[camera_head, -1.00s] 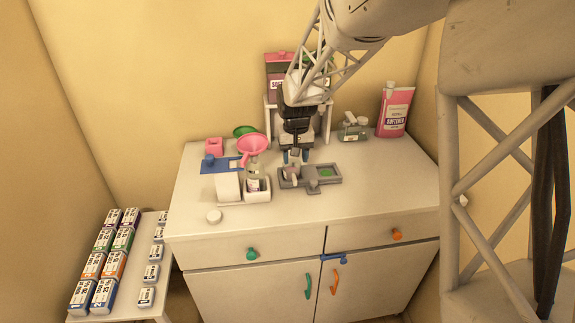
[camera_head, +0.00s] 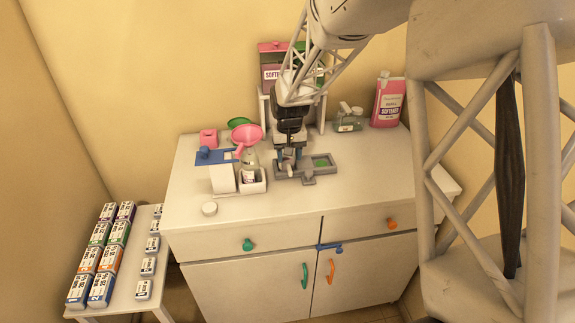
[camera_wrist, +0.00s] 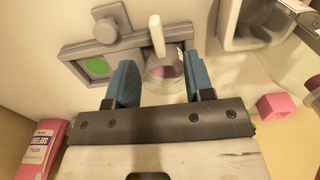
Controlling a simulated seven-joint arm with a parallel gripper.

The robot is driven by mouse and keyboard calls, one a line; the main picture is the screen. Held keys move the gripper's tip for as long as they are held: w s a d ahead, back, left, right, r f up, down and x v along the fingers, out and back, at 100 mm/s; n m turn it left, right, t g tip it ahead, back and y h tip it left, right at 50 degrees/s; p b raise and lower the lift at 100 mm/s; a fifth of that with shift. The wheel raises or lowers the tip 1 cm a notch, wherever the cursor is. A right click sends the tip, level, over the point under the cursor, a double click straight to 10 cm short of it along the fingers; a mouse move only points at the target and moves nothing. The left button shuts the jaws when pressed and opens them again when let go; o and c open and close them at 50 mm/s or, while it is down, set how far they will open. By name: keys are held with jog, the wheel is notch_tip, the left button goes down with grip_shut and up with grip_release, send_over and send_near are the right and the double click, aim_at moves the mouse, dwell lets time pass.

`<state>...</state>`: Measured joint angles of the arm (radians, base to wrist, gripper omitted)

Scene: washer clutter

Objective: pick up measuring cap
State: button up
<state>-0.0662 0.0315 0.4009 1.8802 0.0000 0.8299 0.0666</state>
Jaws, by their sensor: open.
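What looks like the measuring cap (camera_wrist: 164,72) is a small clear cup with a pinkish inside and a pale bar-like handle, seen in the wrist view. It sits at one end of a grey tray (camera_wrist: 128,47) that has a green round spot at the other end. My gripper (camera_wrist: 156,68) is open, its two blue fingers on either side of the cup; whether they touch it I cannot tell. In the head view my gripper (camera_head: 289,160) points down over the left part of the grey tray (camera_head: 324,169) and mostly hides the cup.
The counter front (camera_head: 290,200) is free.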

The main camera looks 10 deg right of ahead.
aim_at(289, 166)
jog(key=shift+f, duration=2.55)
grip_shut()
